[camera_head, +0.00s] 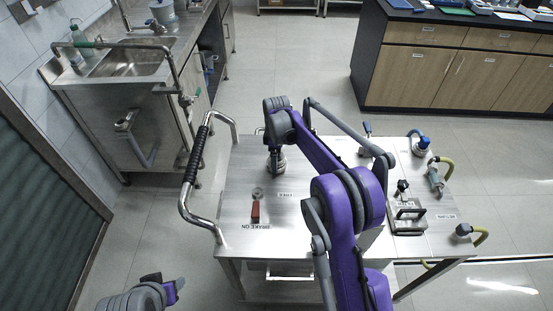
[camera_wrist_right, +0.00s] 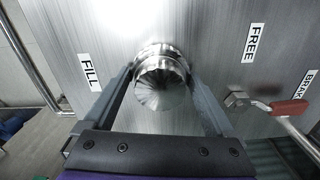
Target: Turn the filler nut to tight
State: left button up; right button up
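The filler nut (camera_wrist_right: 160,82) is a shiny round metal knob with a ribbed face, next to a FILL label (camera_wrist_right: 89,72) in the right wrist view. My right gripper (camera_wrist_right: 160,74) has one grey finger on each side of the nut, and both fingertips appear to touch its sides. In the head view my right gripper (camera_head: 276,164) reaches down over the skid top (camera_head: 240,165) and mostly hides the nut. My left gripper (camera_head: 176,285) is at the bottom left, away from the skid; its fingers are too unclear to judge.
A red-handled lever (camera_head: 255,211) lies near the FREE and BRAKE ON labels. A curved push handle (camera_head: 195,165) edges the skid's left side. Hose couplings (camera_head: 436,180) and a clamped plate (camera_head: 408,217) are at the right. A sink bench (camera_head: 130,75) stands behind left.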

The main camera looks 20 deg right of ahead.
jog(key=c, duration=0.6)
jog(key=shift+m, duration=0.7)
jog(key=shift+m+b, duration=0.45)
jog(key=shift+m, duration=1.45)
jog(key=shift+m+b, duration=0.3)
jog(key=shift+m, duration=2.6)
jog(key=shift+d+m, duration=0.1)
jog(key=shift+m, duration=3.2)
jog(key=shift+r+m+b, duration=0.1)
jog(key=shift+m+b, duration=0.25)
jog(key=shift+m, duration=3.15)
